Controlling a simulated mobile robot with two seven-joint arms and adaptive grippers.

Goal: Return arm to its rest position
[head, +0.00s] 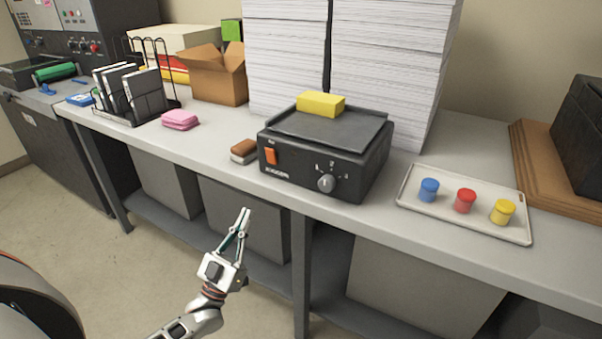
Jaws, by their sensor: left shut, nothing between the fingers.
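My left gripper (243,218) is in front of the workbench (212,172), below the level of its top. Its arm comes in from the bottom left. The two thin fingers point up and are closed together with nothing between them. The gripper is apart from the bench edge and touches no object. My right gripper is not in view.
On the bench stand a black hot plate (340,180) with a yellow block (320,104), a tray (412,200) with three small jars, a brown block (244,151), pink sponges (180,119), a wire rack (172,80) and tall paper stacks (285,50). Floor (110,270) is free at left.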

